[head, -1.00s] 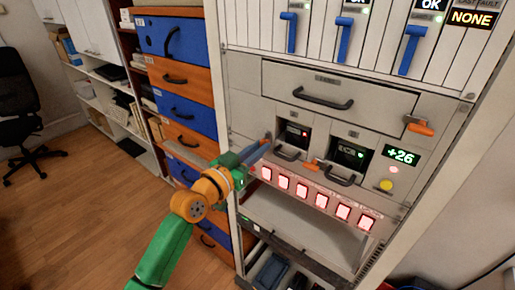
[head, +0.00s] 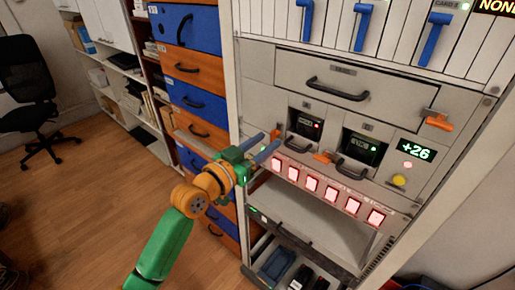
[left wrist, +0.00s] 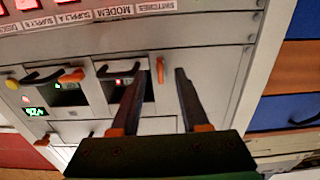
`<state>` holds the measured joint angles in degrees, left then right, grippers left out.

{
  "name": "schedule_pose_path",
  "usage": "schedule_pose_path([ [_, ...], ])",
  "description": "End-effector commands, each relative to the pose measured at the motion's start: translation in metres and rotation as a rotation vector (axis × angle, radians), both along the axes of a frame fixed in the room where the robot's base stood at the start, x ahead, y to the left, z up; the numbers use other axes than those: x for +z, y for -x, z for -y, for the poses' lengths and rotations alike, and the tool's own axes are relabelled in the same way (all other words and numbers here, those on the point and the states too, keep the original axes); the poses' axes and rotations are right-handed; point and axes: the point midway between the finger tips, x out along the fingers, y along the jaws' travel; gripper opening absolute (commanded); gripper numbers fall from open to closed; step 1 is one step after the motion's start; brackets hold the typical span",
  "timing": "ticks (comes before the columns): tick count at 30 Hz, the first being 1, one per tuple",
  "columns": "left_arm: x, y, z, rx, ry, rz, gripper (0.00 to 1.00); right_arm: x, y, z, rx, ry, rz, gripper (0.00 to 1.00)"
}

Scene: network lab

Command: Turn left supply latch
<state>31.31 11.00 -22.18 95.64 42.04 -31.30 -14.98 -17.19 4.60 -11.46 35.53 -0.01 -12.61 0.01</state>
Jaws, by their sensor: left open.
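The left supply (head: 305,125) is a dark module with a red light and a grey handle, in the rack's middle row. Its orange latch (head: 276,134) is at its left side. In the left wrist view the same latch (left wrist: 160,68) stands upright in the picture, between the fingertips and closer to the left-hand finger. My left gripper (head: 264,147) is open in front of the rack, just left of and below the latch. Its two fingers also show in the left wrist view (left wrist: 163,74). Whether a finger touches the latch I cannot tell. My right gripper is not in view.
The right supply (head: 362,147) has a green display and its own orange latch (head: 323,157). A row of lit red-white switches (head: 311,184) runs below. A wide drawer (head: 340,75) is above. Blue and orange drawers (head: 195,62) stand left; the floor (head: 85,205) there is open.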

Motion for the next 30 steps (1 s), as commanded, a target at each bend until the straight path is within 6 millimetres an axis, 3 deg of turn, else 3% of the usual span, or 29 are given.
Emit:
schedule_pose_path([
  [9,-0.001,0.037,-0.027,0.001,0.000,0.001,0.45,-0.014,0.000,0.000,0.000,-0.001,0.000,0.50],
  [21,0.000,0.039,-0.028,0.001,0.000,0.000,0.45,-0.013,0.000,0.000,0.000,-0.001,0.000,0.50],
  [23,-0.008,0.036,-0.031,0.013,0.000,-0.017,0.45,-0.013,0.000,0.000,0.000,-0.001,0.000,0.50],
  [26,-0.061,0.023,-0.047,0.088,-0.015,-0.128,0.45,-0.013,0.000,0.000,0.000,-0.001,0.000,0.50],
  [28,-0.128,0.019,-0.067,0.172,-0.043,-0.258,0.45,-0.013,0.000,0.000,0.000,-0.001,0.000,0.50],
  [30,-0.201,0.028,-0.089,0.253,-0.089,-0.396,0.45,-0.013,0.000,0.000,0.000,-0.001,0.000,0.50],
])
